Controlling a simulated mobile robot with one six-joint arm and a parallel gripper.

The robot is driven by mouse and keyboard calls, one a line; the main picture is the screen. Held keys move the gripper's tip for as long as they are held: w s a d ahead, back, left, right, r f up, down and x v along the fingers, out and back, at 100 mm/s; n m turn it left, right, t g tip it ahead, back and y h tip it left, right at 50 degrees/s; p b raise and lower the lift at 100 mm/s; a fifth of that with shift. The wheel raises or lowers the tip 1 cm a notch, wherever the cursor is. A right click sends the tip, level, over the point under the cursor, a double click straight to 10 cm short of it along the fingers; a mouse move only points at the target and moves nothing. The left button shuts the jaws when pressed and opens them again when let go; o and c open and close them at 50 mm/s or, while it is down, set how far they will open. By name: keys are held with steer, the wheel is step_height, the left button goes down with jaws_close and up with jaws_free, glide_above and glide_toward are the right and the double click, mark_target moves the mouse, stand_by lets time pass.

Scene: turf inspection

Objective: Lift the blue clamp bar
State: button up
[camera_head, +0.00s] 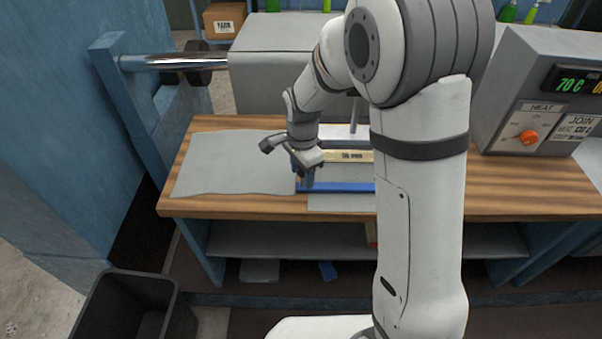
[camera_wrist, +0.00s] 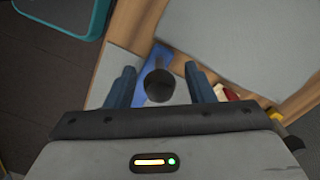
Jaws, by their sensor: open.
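The blue clamp bar (camera_head: 345,187) lies across grey sheet material on the wooden bench, in front of a pale labelled strip (camera_head: 352,156). My arm hides its right part in the head view. My gripper (camera_head: 307,180) points down at the bar's left end. In the wrist view the open fingers of my gripper (camera_wrist: 160,70) stand either side of a dark round knob (camera_wrist: 159,86), with the blue clamp bar (camera_wrist: 152,59) beneath. I cannot tell whether the fingers touch the knob.
A grey sheet (camera_head: 235,160) covers the left of the wooden bench (camera_head: 500,190). A control box (camera_head: 545,105) showing 70 C stands at the right. A metal roller (camera_head: 172,62) is at the back left. A dark bin (camera_head: 95,315) stands on the floor.

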steer(key=shift+f, duration=0.85)
steer(key=shift+c, duration=0.6)
jaws_close()
